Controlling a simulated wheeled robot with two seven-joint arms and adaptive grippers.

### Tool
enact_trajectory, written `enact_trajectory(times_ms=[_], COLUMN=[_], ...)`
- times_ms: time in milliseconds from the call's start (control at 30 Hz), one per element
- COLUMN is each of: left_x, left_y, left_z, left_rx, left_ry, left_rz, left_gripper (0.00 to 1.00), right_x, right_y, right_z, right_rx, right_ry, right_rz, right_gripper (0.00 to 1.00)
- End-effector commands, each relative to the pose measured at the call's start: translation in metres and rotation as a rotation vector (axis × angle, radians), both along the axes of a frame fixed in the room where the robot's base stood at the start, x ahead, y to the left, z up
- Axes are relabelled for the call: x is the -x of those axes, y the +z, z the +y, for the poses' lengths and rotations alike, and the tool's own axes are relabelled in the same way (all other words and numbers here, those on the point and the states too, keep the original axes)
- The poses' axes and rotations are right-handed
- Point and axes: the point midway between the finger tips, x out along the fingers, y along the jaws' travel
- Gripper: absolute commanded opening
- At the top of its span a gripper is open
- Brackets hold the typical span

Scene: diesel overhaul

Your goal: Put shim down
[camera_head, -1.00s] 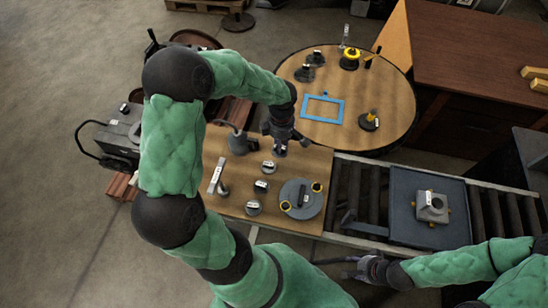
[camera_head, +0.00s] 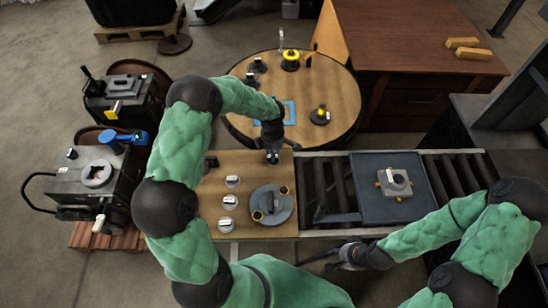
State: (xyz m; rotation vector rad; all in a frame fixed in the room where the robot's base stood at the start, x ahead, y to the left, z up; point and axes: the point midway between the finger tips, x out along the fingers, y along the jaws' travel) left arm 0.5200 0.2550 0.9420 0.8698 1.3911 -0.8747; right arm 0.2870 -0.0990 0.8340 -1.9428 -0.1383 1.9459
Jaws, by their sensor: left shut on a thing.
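My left gripper (camera_head: 272,157) points down over the back right corner of the wooden work board (camera_head: 252,229). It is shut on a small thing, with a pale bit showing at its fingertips. The thing is mostly hidden, so I cannot tell its shape or whether it touches the board. No separate shim can be made out. My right gripper (camera_head: 343,256) is low in front of the roller conveyor, apart from the objects. Its fingers are too small and dark to read.
A grey tray (camera_head: 365,205) on the conveyor bears a metal block (camera_head: 394,182). Behind is a round table (camera_head: 345,90) with a blue frame (camera_head: 290,112).

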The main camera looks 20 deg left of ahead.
Motion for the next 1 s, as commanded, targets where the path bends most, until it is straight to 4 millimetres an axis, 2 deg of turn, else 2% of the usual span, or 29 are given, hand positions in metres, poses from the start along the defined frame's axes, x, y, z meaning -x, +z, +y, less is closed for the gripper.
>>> enact_trajectory(times_ms=[167, 400, 800, 833, 900, 1000], left_x=[-0.005, -0.005, -0.005, -0.005, -0.005, -0.005], left_y=[-0.008, -0.037, -0.041, -0.041, -0.04, -0.04], left_z=[-0.004, -0.003, -0.003, -0.004, -0.003, -0.003], left_rx=[0.0, 0.0, 0.0, 0.0, 0.0, 0.0], left_ry=[0.0, 0.0, 0.0, 0.0, 0.0, 0.0], left_rz=[0.001, 0.001, -0.001, 0.0, 0.0, 0.0], left_gripper=[0.0, 0.0, 0.0, 0.31, 0.49, 0.49], right_x=[0.0, 0.0, 0.0, 0.0, 0.0, 0.0], right_y=[0.0, -0.001, -0.006, -0.006, -0.005, -0.005], right_z=[0.0, 0.0, 0.0, 0.0, 0.0, 0.0], right_rx=[0.0, 0.0, 0.0, 0.0, 0.0, 0.0], right_ry=[0.0, 0.0, 0.0, 0.0, 0.0, 0.0], right_rz=[0.0, 0.0, 0.0, 0.0, 0.0, 0.0], right_gripper=[0.4, 0.4, 0.4, 0.4, 0.4, 0.4])
